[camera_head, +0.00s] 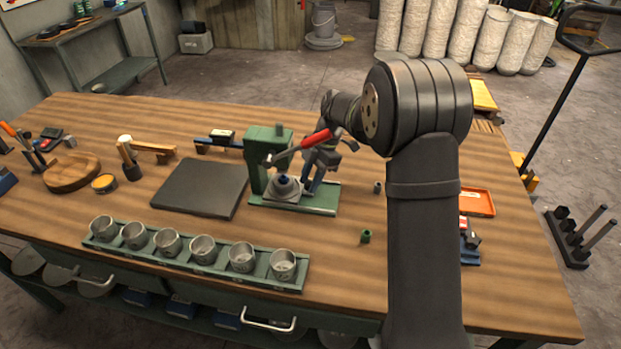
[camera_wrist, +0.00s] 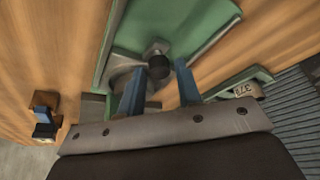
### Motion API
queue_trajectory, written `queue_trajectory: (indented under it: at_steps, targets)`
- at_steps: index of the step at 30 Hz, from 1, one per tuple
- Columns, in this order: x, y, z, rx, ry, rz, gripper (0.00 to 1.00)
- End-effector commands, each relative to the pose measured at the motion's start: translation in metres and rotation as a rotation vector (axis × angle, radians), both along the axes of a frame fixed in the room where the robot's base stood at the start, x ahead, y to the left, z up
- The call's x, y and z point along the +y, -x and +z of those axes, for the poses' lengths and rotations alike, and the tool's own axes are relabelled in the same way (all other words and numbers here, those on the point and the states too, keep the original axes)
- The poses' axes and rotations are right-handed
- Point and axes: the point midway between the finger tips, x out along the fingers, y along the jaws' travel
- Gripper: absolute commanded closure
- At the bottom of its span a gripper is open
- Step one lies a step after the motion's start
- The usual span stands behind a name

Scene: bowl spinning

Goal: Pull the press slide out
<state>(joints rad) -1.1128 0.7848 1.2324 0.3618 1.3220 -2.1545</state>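The green press (camera_head: 258,158) stands near the table's middle on a flat green base (camera_head: 322,204). A grey piece with a round raised middle, which looks like the slide (camera_head: 286,194), sits on the base and has a dark knob (camera_head: 283,179) on top. The wrist view shows the grey piece (camera_wrist: 122,70) and the dark knob (camera_wrist: 159,72) on the green base. My gripper (camera_head: 311,186) is low, just right of the knob. In the wrist view its two fingers (camera_wrist: 160,68) are apart, one on each side of the knob; I cannot tell whether they touch it.
The press lever has a red handle (camera_head: 317,138) close to my wrist. A dark square mat (camera_head: 200,188) lies left of the press. A green rack (camera_head: 222,268) of several metal cups stands in front. A small green cylinder (camera_head: 366,236) and an orange tray (camera_head: 477,202) are to the right.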

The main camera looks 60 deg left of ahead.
Motion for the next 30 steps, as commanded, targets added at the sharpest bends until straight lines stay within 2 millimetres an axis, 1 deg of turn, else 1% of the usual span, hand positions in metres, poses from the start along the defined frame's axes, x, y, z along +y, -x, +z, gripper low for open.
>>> queue_trajectory:
  at_steps: [1,4,5,11,14,18,21,24,30]
  targets:
    - [0.0,0.0,0.0,0.0,0.0,0.0,0.79]
    - [0.0,0.0,0.0,0.0,0.0,0.0,0.98]
    - [0.0,0.0,0.0,0.0,0.0,0.0,1.0]
    - [-0.003,-0.004,0.001,0.0,0.0,-0.002,1.0]
    - [-0.015,-0.017,0.001,0.0,0.001,-0.004,1.0]
    - [-0.04,-0.042,0.001,-0.001,0.001,-0.007,1.0]
    - [-0.055,-0.057,0.001,-0.001,0.0,-0.005,1.0]
    - [-0.065,-0.066,0.001,-0.001,-0.001,-0.005,1.0]
    - [-0.068,-0.07,0.001,-0.001,-0.003,0.0,1.0]
